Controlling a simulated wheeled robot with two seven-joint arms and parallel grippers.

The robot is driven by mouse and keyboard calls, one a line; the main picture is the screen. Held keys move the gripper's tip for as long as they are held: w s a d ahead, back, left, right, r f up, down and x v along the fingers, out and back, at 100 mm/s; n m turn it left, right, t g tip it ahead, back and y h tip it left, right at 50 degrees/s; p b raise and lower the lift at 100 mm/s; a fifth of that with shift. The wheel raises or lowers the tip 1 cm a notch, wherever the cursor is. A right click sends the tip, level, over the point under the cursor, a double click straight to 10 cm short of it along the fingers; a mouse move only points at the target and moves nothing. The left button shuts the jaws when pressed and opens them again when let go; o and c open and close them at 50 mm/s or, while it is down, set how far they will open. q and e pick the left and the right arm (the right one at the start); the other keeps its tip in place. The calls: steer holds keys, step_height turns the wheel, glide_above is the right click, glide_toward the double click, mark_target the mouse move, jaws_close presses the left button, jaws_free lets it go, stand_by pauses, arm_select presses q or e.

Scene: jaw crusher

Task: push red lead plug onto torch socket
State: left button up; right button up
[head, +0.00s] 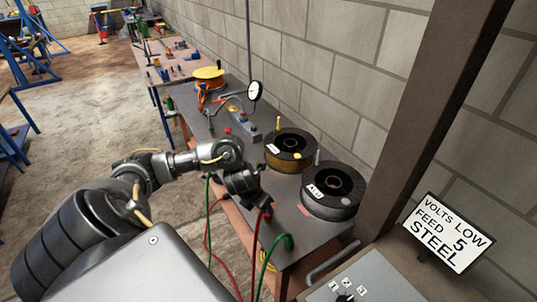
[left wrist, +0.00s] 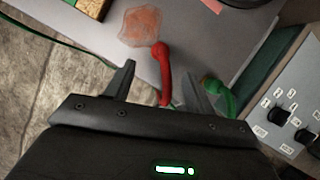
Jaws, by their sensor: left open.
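The red lead plug (left wrist: 162,70) is a bent red piece at the edge of the grey table, in the left wrist view. It shows between the two spread fingers of my left gripper (left wrist: 158,72), which is open. I cannot tell whether a finger touches it. In the head view my left gripper (head: 257,201) points down over the bench edge, close to the red plug (head: 267,216), and a red cable (head: 252,262) hangs below. I cannot pick out the torch socket in either view. My right gripper is not in view.
A green plug (head: 288,242) with a green cable sits just right of the red one. Two wire spools, one yellowish (head: 290,146) and one grey marked ALU (head: 331,188), stand on the bench behind. A control panel with knobs (left wrist: 292,110) is at the right.

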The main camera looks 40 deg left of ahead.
mark_target(268, 215)
arm_select(q)
steer(key=b+x, duration=0.1)
steer(key=x, duration=0.4)
steer(key=shift+d, duration=0.15)
steer(key=shift+w+f, duration=0.1)
steer(key=shift+f, duration=0.05)
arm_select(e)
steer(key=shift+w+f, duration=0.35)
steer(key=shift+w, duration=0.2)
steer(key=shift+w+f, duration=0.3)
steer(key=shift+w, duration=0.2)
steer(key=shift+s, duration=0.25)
arm_select(q)
steer(key=shift+f, duration=0.15)
steer(key=x, duration=0.5)
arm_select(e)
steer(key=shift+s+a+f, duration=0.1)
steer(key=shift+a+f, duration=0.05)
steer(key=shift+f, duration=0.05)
arm_select(q)
steer(key=shift+s, duration=0.2)
steer(key=c, duration=1)
steer(key=shift+o, duration=0.2)
